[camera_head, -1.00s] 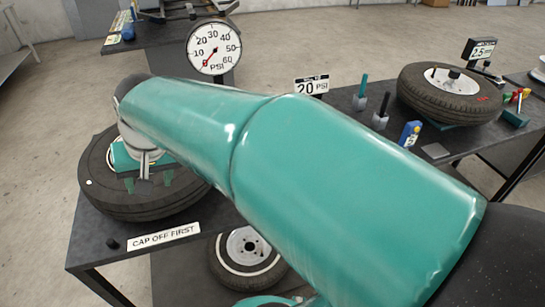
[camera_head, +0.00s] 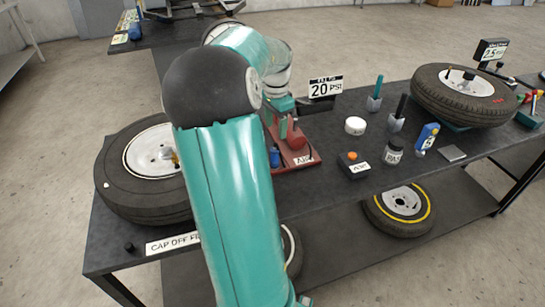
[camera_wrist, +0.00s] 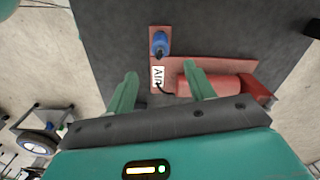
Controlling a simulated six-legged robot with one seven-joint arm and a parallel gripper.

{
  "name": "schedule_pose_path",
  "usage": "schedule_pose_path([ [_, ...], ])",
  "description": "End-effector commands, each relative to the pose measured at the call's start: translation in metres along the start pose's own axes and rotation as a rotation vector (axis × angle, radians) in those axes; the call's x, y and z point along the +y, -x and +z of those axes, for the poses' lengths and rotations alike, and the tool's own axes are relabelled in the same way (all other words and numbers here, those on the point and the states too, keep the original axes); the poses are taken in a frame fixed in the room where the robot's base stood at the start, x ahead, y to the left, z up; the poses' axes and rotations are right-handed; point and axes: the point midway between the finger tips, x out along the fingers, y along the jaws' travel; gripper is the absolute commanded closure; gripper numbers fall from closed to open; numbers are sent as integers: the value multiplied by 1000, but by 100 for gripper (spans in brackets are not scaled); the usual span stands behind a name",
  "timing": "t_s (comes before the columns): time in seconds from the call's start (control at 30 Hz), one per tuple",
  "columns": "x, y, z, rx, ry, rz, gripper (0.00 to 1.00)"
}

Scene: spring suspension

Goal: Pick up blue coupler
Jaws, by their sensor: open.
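The blue coupler (camera_head: 274,157) stands at the front left of a red base marked AIR (camera_head: 300,158), partly beside my arm in the head view. In the wrist view the blue coupler (camera_wrist: 160,43) sits upright on the red plate, with a dark hose running from near it. My gripper (camera_wrist: 160,69) is open and empty, its two green fingers pointing toward the coupler, which appears beyond the fingertips and roughly between them. In the head view my gripper (camera_head: 284,128) hangs above the red base, partly hidden by my arm.
A red cylinder (camera_wrist: 215,87) lies on the base close to the right finger. A tire (camera_head: 130,190) lies left on the bench, another tire (camera_head: 440,100) right. The 20 PSI sign (camera_head: 325,88), a white disc (camera_head: 355,125) and an orange-button box (camera_head: 352,163) stand nearby.

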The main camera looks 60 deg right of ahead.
Motion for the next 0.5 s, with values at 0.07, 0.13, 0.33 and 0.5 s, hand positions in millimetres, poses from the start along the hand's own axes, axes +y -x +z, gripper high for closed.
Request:
schedule_pose_path([
  [0.07, 0, -17, 1, -2, 0, 3, 46],
  [0.13, 0, -32, 1, -3, 1, 4, 46],
  [0.33, -3, -63, 3, -1, 3, 1, 46],
  [0.5, -4, -75, 4, -1, 6, 1, 46],
])
